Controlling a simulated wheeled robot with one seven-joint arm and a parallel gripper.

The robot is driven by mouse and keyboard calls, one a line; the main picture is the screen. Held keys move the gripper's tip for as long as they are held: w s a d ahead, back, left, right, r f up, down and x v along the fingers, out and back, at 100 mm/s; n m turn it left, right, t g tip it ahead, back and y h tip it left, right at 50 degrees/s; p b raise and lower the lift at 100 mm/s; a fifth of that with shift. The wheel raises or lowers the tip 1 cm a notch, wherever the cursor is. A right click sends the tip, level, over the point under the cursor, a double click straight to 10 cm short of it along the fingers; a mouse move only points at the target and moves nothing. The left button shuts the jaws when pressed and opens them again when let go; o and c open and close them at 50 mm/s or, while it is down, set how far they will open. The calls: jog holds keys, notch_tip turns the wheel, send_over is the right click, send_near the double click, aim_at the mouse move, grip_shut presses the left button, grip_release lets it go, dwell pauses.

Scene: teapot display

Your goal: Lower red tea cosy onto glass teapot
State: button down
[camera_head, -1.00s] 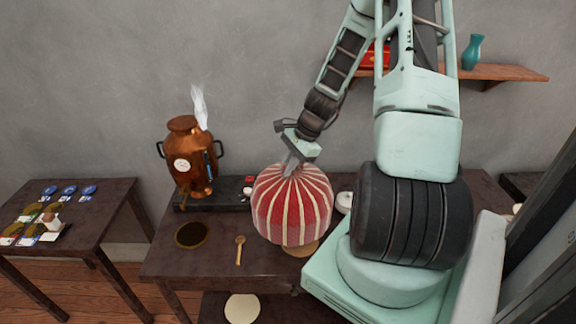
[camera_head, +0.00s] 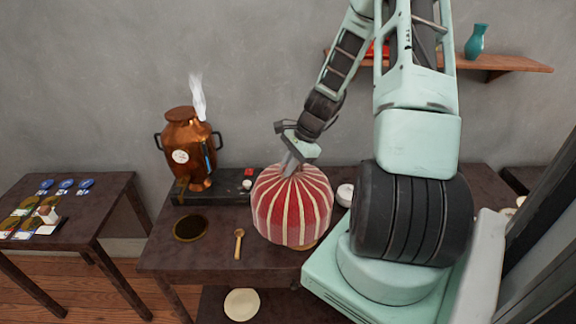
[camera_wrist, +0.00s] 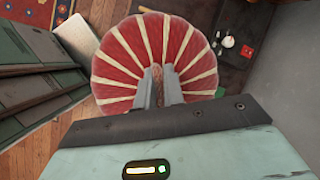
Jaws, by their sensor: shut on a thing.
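The red tea cosy (camera_head: 292,212) with cream stripes is upright at the right-middle of the dark table in the head view. My gripper (camera_head: 289,170) is shut on its top from above. The wrist view shows my gripper (camera_wrist: 163,75) with both fingers at the centre of the cosy (camera_wrist: 115,70), its stripes spreading outward. The glass teapot is not visible; the cosy hides whatever is beneath it. A sliver of a light wooden round base shows under the cosy's lower right edge. I cannot tell whether the cosy touches it.
A copper urn (camera_head: 188,150) with steam stands at the back left on a dark slab (camera_head: 228,190). A wooden spoon (camera_head: 239,243) and a dark round mat (camera_head: 190,228) lie left of the cosy. A white container (camera_head: 345,194) is close on its right.

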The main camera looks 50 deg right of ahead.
jog(key=shift+f+b, duration=1.25)
jog(key=shift+f, duration=0.7)
jog(key=shift+f+b, duration=2.6)
jog(key=shift+f, duration=0.7)
jog(key=shift+f, duration=0.2)
